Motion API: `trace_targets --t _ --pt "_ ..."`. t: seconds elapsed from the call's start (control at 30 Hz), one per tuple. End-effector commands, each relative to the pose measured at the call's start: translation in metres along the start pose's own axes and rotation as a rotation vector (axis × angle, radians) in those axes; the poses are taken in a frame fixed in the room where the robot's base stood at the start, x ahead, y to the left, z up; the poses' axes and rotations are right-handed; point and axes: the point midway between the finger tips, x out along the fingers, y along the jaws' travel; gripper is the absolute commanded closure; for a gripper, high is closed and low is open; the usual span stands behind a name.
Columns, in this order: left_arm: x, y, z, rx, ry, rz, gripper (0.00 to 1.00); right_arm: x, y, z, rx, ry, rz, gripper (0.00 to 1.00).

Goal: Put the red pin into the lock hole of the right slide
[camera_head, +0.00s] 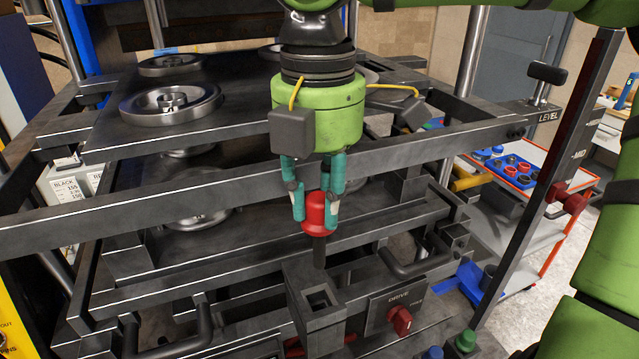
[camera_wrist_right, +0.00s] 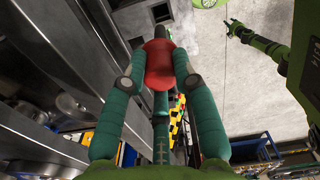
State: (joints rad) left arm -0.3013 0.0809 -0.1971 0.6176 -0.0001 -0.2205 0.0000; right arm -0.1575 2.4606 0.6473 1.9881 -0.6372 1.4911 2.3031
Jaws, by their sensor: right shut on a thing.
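My right gripper (camera_head: 317,215) points straight down, its teal fingers shut on the red pin (camera_head: 317,210). The pin's red head sits between the fingers and its dark shaft hangs down, upright. The wrist view also shows the pin (camera_wrist_right: 159,65) between the fingertips. Below the shaft's tip is a dark block with a square opening (camera_head: 318,301), apparently the lock hole of the right slide. The tip appears above the opening and apart from it. In the wrist view, a distant green arm with a dark end (camera_wrist_right: 238,30) may be my left one, too small to read.
A dark frame bar (camera_head: 210,198) runs across, close to the gripper. A panel with a red DRIVE knob (camera_head: 400,320) and a dark handle (camera_head: 415,262) lie right of the block. A lever post (camera_head: 555,170) stands farther right, before a cart with a blue tray (camera_head: 505,166).

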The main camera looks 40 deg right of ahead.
Motion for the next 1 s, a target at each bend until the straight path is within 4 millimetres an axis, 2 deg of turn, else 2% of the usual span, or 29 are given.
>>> trace_targets --t 0.17,1.0 --pt "0.001 0.005 -0.001 0.001 0.002 0.007 0.60 0.009 0.000 0.000 -0.002 0.000 -0.001 1.00" --pt "0.009 0.001 -0.002 0.004 0.005 0.001 0.60 0.051 0.000 0.000 -0.002 0.002 0.000 1.00"
